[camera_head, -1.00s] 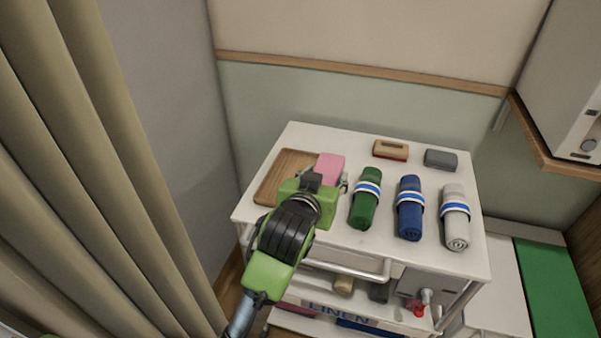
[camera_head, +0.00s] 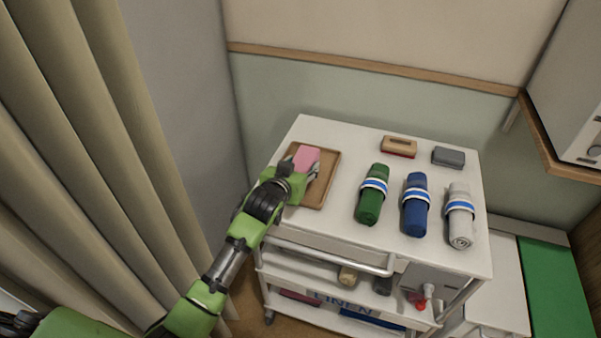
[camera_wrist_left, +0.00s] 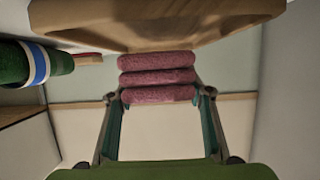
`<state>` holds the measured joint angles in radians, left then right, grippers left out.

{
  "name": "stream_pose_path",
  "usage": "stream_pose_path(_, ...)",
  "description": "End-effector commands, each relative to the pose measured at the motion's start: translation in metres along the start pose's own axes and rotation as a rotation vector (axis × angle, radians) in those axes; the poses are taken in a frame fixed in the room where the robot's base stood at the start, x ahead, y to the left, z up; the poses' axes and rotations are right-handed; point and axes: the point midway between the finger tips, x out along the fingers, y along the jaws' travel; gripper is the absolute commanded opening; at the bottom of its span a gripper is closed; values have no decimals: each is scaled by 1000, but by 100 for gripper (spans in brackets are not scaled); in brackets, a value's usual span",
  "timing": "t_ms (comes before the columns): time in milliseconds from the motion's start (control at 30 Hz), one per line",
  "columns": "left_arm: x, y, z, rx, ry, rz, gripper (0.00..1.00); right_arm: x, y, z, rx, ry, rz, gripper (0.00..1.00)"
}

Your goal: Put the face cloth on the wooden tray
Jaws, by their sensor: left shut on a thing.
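The face cloth (camera_head: 306,157) is a pink folded cloth, over the left-middle part of the wooden tray (camera_head: 327,178). The tray lies at the left end of the white cart top. My left gripper (camera_head: 300,168) is shut on the cloth, reaching in from the front left. In the left wrist view the cloth (camera_wrist_left: 157,78) shows as stacked folds between the two fingers, close against the wooden tray (camera_wrist_left: 160,22). I cannot tell whether it touches the tray. My right gripper is not in view.
Rolled green (camera_head: 371,203), blue (camera_head: 415,208) and light grey (camera_head: 460,217) towels lie right of the tray. A wooden brush (camera_head: 399,146) and a grey block (camera_head: 448,157) sit behind them. A curtain (camera_head: 110,130) hangs at the left. A rail runs along the cart's front.

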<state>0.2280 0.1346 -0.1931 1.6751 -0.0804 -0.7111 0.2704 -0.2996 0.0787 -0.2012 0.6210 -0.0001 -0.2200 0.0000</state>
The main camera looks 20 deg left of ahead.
Motion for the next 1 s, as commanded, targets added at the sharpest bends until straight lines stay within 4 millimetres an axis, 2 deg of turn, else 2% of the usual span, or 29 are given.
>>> stream_pose_path(200,11,-2,26,0,-5,0,27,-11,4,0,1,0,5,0)
stream_pose_path(567,13,-1,32,1,-1,0,27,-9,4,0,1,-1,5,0)
stream_pose_path(600,13,-1,32,1,-1,0,52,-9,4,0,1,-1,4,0)
stream_pose_path(667,13,-1,32,1,-1,0,63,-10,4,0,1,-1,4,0)
stream_pose_path(1000,13,-1,30,1,-1,0,63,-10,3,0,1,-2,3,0)
